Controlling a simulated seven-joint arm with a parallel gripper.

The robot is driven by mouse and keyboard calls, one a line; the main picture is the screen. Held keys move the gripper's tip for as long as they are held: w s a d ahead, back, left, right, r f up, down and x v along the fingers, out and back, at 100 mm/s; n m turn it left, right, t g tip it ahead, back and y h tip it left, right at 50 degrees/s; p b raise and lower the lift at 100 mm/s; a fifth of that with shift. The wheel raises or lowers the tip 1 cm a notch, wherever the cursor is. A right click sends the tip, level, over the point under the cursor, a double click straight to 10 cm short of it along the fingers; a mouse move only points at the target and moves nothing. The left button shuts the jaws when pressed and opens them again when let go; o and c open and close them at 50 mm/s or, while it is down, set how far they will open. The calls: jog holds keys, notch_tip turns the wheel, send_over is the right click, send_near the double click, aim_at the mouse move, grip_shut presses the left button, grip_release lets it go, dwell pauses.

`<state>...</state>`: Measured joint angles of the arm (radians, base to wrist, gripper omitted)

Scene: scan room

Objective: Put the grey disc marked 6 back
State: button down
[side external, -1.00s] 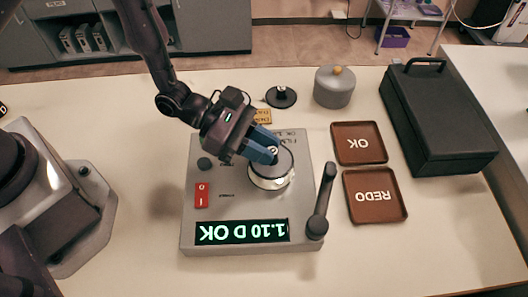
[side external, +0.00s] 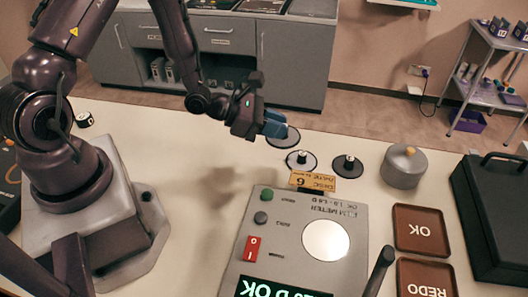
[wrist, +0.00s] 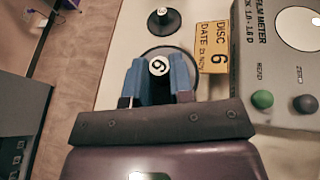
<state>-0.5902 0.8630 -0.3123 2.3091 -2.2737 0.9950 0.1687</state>
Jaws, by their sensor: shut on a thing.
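My gripper (side external: 274,125) is shut on the grey disc marked 6 by its knob, whose white top with the 6 shows between the blue fingers in the wrist view (wrist: 159,66). The disc (side external: 284,140) appears held above the table, behind the meter. The yellow card reading DISC 6 (side external: 313,182) stands at the meter's back edge; in the wrist view the card (wrist: 212,47) is just right of the held disc.
The film meter (side external: 290,235) has a lit, bare round window (side external: 326,240) and a display ending in OK. A lidded grey pot (side external: 404,168), the brown OK tray (side external: 420,212), the REDO tray (side external: 408,284) and a black case (side external: 490,210) stand to the right.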

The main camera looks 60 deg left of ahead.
jog(key=n+t+y, duration=0.1)
jog(key=n+y, duration=0.1)
send_over(256, 152)
jog(key=f, duration=0.2)
jog(key=shift+f, duration=3.8)
jog(key=c, duration=1)
grip_release()
jog(key=shift+f, duration=0.1)
